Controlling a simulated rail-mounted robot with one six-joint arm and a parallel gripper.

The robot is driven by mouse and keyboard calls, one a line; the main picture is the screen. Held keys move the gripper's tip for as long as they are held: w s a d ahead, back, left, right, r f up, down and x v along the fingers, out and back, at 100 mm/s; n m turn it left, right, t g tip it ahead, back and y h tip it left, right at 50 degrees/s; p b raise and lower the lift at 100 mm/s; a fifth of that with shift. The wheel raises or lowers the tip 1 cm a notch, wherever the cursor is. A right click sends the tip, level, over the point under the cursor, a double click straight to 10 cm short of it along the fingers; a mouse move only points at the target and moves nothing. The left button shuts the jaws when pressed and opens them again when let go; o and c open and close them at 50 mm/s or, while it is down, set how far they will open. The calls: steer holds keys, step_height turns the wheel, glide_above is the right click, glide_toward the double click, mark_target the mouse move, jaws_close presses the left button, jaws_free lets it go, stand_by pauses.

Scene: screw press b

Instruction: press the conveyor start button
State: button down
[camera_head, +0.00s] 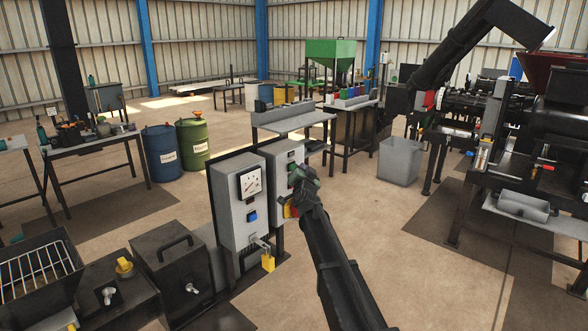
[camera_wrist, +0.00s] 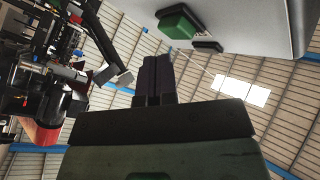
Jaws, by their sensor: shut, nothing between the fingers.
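A grey control box (camera_head: 284,155) stands on a dark frame in the middle of the head view, and my gripper (camera_head: 296,172) is in front of its face and hides much of it. In the wrist view, a green button (camera_wrist: 178,22) in a dark surround sits on the pale panel (camera_wrist: 245,22) at the upper right. I cannot read any label on it. My gripper's fingers (camera_wrist: 158,63) are shut and empty, just below and left of the green button in the picture. I see no clear contact with it.
A second box (camera_head: 236,205) with a dial and a blue button stands left of the control box. A yellow padlock (camera_head: 268,263) hangs below it. A red and yellow part (camera_head: 289,209) shows beside my arm. A grey bin (camera_head: 400,161) stands right; open floor lies between.

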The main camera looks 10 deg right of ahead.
steer(key=shift+w, duration=0.1)
steer(key=shift+w+a, duration=0.2)
steer(key=shift+a, duration=0.05)
steer(key=shift+w+a, duration=0.3)
steer(key=shift+w, duration=0.05)
stand_by(0.6)
stand_by(0.4)
steer(key=shift+s+d, duration=0.55)
steer(key=shift+s, duration=0.1)
steer(key=s+d, duration=0.3)
steer(key=shift+s+d, duration=0.15)
steer(key=shift+s, duration=0.25)
